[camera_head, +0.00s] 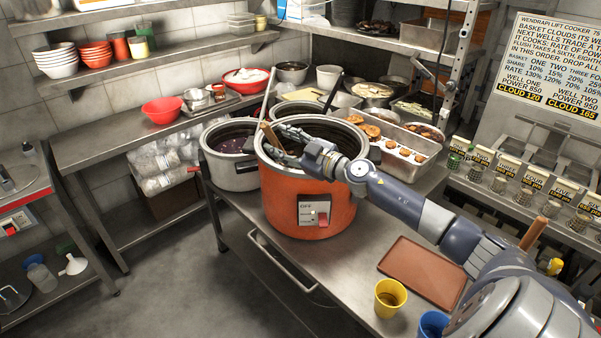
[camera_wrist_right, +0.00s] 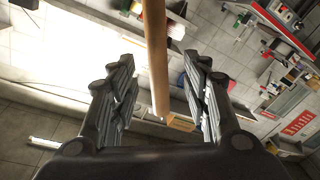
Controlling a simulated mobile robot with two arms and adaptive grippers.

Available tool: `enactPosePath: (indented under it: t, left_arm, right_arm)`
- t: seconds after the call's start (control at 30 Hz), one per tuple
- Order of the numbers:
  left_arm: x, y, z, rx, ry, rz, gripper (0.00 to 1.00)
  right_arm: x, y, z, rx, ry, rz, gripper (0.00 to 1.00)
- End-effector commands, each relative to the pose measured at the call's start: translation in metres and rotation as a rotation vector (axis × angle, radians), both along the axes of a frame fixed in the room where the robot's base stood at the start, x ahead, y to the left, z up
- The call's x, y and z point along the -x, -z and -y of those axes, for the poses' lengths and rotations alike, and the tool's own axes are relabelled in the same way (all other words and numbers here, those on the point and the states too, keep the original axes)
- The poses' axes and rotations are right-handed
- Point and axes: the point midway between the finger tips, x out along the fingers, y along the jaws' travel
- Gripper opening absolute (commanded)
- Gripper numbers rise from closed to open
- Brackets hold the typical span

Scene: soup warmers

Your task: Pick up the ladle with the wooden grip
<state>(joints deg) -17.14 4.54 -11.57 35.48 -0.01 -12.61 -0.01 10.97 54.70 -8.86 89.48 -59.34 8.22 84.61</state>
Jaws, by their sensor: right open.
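The ladle's wooden grip (camera_head: 269,133) sticks up, tilted, out of the orange soup warmer (camera_head: 290,195). The ladle's lower part is hidden inside the pot. My right gripper (camera_head: 281,143) reaches over the pot's rim, with its fingers beside the grip. In the right wrist view the wooden grip (camera_wrist_right: 156,60) runs between the two open fingers of my right gripper (camera_wrist_right: 163,88), with a gap on both sides. My left gripper is not in view.
A silver warmer (camera_head: 232,175) stands close on the left, with a pale handle rising behind. Food trays (camera_head: 410,150) are behind my arm. A brown tray (camera_head: 422,270), a yellow cup (camera_head: 389,298) and a blue cup (camera_head: 432,324) stand at front right. Another wooden handle (camera_head: 533,233) shows at right.

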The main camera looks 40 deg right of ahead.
Motion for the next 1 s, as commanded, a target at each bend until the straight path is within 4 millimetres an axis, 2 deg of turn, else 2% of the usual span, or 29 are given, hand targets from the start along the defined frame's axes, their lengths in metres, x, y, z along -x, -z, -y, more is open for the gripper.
enactPosePath:
  t: [0.03,0.13,0.3,0.63,0.67,0.83,1.0]
  left_arm:
    - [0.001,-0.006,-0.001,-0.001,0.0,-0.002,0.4]
    - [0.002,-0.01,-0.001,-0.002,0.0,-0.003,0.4]
    - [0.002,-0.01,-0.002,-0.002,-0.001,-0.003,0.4]
    - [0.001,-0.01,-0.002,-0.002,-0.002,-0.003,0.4]
    - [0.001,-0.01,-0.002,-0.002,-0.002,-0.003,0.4]
    - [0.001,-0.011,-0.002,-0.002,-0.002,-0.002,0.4]
    - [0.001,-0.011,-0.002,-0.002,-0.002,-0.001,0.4]
  right_arm:
    - [-0.007,-0.006,-0.001,-0.004,0.001,0.003,0.44]
    - [-0.019,-0.009,-0.004,-0.003,0.0,0.003,0.44]
    - [-0.034,-0.005,-0.007,-0.003,0.0,0.002,0.44]
    - [-0.039,-0.004,-0.008,0.0,0.0,0.0,0.44]
    - [-0.038,-0.004,-0.008,0.0,0.0,0.0,0.39]
    - [-0.038,-0.004,-0.008,0.0,-0.001,0.001,0.01]
    - [-0.038,-0.004,-0.008,0.0,-0.001,0.001,0.0]
